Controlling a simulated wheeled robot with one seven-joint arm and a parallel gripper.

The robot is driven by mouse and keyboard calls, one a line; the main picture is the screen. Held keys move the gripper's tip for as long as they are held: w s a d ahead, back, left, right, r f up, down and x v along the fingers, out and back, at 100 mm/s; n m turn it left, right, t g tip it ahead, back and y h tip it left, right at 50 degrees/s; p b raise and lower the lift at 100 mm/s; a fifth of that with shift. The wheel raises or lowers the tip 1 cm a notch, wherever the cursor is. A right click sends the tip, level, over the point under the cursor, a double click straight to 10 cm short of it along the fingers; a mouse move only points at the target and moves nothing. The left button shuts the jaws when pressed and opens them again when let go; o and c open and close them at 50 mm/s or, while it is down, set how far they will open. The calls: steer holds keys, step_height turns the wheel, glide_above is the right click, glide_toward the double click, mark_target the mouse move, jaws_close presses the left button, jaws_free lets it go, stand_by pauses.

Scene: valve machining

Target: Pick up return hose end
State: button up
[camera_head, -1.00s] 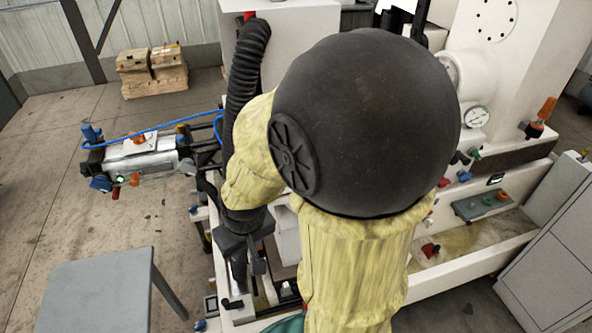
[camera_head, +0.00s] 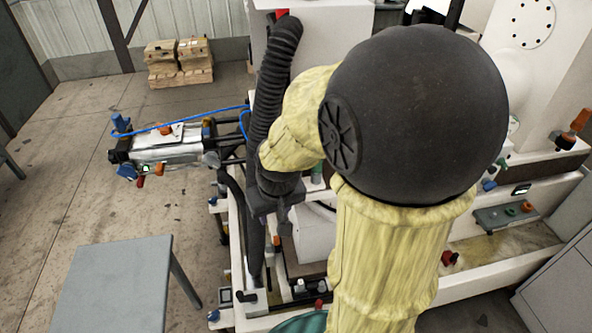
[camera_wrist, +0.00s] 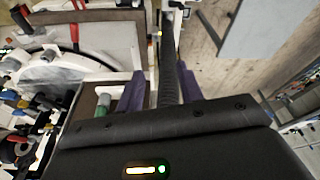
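A dark hose (camera_wrist: 169,85) runs up the wrist view between the two purple fingers of my gripper (camera_wrist: 161,76). The fingers stand apart. A gap shows between the hose and the left finger, while the right finger lies close beside it. I cannot tell whether the hose is at the fingertips' depth. In the head view my gripper (camera_head: 270,212) points down at the machine's near left edge, with a dark hose (camera_head: 255,245) hanging just below it. My arm hides much of the machine behind it. The hose's end is not clearly visible.
A grey table (camera_head: 115,285) stands at the lower left. A cylinder unit (camera_head: 165,147) with a blue line juts left from the machine. Wooden crates (camera_head: 180,62) sit by the back wall. Floor at the left is open.

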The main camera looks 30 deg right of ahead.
steer(key=w+d+r+m+t+p, duration=0.1)
steer(key=w+d+r, duration=0.7)
steer(key=d+r, duration=0.3)
steer(key=shift+w+d+r+m+t+h+p, duration=0.3)
steer(key=shift+w+d+r, duration=0.1)
steer(key=shift+r, duration=0.45)
steer(key=x, duration=1.2)
steer(key=shift+s+f+p, duration=0.2)
steer(key=shift+p, duration=0.1)
steer(key=shift+w, duration=0.1)
